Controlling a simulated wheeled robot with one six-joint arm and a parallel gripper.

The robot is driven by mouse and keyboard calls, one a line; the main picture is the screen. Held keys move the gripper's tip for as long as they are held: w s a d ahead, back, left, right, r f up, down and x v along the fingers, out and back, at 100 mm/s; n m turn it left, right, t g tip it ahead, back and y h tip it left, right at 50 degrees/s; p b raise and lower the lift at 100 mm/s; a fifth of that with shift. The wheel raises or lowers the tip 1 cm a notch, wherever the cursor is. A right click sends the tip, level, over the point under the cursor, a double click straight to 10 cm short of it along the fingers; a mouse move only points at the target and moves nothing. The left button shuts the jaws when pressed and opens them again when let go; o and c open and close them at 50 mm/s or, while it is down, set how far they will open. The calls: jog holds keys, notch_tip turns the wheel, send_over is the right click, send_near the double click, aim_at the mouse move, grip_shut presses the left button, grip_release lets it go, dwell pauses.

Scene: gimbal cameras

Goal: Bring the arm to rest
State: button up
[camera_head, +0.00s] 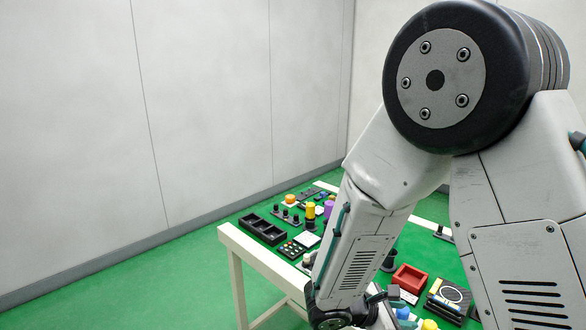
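My arm reaches down over the right half of the head view, its big dark joint at the top and its grey forearm angled down to the left. The forearm's lower end hangs over the near part of the table (251,254). My gripper's fingers do not show; the wrist runs to the bottom edge of the picture. I cannot tell whether it holds anything.
The table holds a black compartment tray (263,228), a red box (409,278), a yellow cylinder (310,211), a purple piece (328,208) and a blue piece (403,313). My arm hides part of the tabletop. Green floor (150,290) to the left is clear.

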jog(key=s+d+r+m+g+y, duration=0.1)
jog(key=s+d+r+m+y, duration=0.1)
jog(key=s+r+m+y, duration=1)
jog(key=shift+s+d+r+m+g, duration=0.2)
jog(key=shift+s+r+m+g, duration=0.2)
jog(key=shift+s+r+m, duration=3.55)
